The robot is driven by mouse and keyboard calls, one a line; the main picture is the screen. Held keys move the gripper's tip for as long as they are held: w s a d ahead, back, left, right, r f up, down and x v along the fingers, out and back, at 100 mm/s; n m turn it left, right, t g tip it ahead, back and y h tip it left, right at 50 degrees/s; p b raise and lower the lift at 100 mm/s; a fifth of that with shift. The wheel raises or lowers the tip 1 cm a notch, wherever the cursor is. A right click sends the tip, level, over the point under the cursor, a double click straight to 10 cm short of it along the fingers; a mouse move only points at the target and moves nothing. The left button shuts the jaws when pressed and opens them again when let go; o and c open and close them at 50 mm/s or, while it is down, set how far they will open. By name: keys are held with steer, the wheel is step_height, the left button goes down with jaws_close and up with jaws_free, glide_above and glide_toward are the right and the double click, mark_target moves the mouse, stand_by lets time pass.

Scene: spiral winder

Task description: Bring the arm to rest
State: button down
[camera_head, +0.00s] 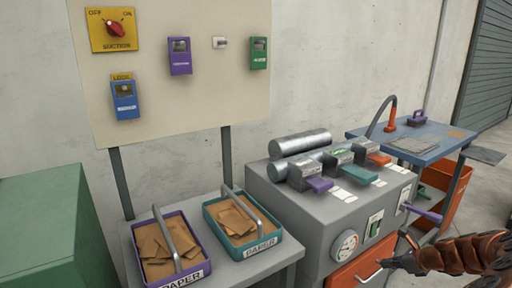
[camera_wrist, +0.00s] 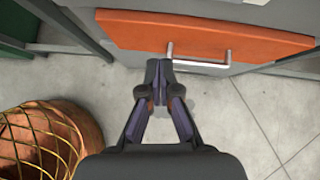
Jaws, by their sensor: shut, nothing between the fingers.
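My gripper (camera_head: 388,264) is at the lower right of the head view, in front of the grey machine (camera_head: 285,205). In the wrist view my gripper (camera_wrist: 159,72) is shut and empty, its fingertips together. The tips appear close to the metal handle of the orange drawer (camera_wrist: 205,35); I cannot tell whether they touch it. The drawer (camera_head: 352,272) is low on the machine's front in the head view, partly cut off by the frame edge. My arm comes in from the right edge.
The machine carries metal rolls (camera_head: 300,143), coloured levers and a round gauge (camera_head: 343,245). Two paper trays (camera_head: 207,268) (camera_head: 291,239) stand on a grey table to its left. A blue workbench (camera_head: 450,139) is at the right. Bare concrete floor (camera_wrist: 255,120) lies below my gripper.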

steer(key=s+a+r+n+g+y, duration=0.15)
steer(key=a+r+n, duration=0.4)
steer(key=a, duration=0.55)
steer(key=s+a+r+n+g+y, duration=0.1)
steer(key=s+a+r+n+g, duration=0.15)
steer(key=a+r+n, duration=0.65)
steer(key=s+a+n+g+h, duration=0.25)
steer(key=s+a+n, duration=0.25)
steer(key=s+a, duration=0.7)
steer(key=s+n+g+h, duration=0.45)
steer(key=s+n, duration=0.55)
steer(key=s, duration=1.2)
step_height(320, 180, up, 21)
steer(key=t+p, duration=0.1)
steer(key=p, duration=1.9)
steer(key=shift+s+d+r, duration=0.15)
steer(key=shift+d+r, duration=0.05)
steer(key=shift+d, duration=0.1)
steer(key=shift+m, duration=0.25)
